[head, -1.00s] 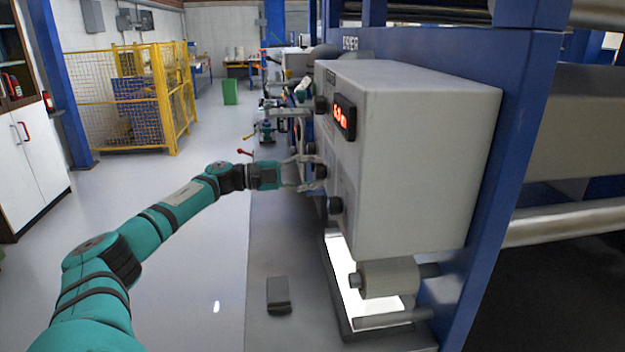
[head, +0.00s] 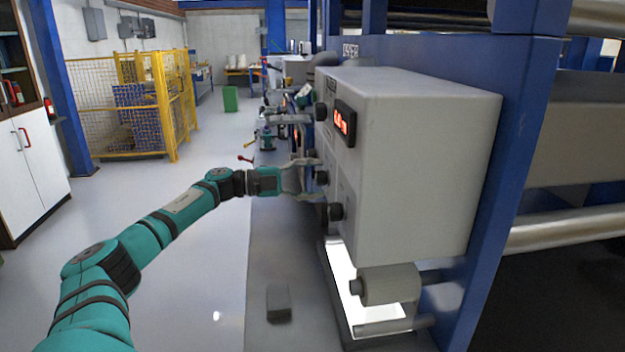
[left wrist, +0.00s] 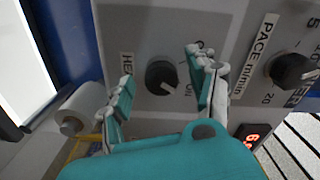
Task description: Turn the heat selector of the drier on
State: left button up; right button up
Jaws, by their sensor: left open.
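The heat selector (left wrist: 163,77) is a round black knob on the drier's grey panel, beside a partly covered label starting "HE" and the word "ON". A pale mark on the knob points toward the lower right in the left wrist view. My left gripper (left wrist: 162,72) is open, with one finger on each side of the knob. I cannot tell whether either finger touches it. In the head view, my left gripper (head: 308,180) is at the left face of the drier's control box (head: 425,165). My right gripper is not in view.
A "PACE m/min" knob (left wrist: 292,70) sits on the same panel, with a red-lit display (left wrist: 252,136) nearby. A roller (head: 390,286) is under the box. Open floor lies to the left.

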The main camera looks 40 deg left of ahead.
pick_arm(q)
jog(key=v, duration=1.2)
dwell(0.5)
dwell(0.3)
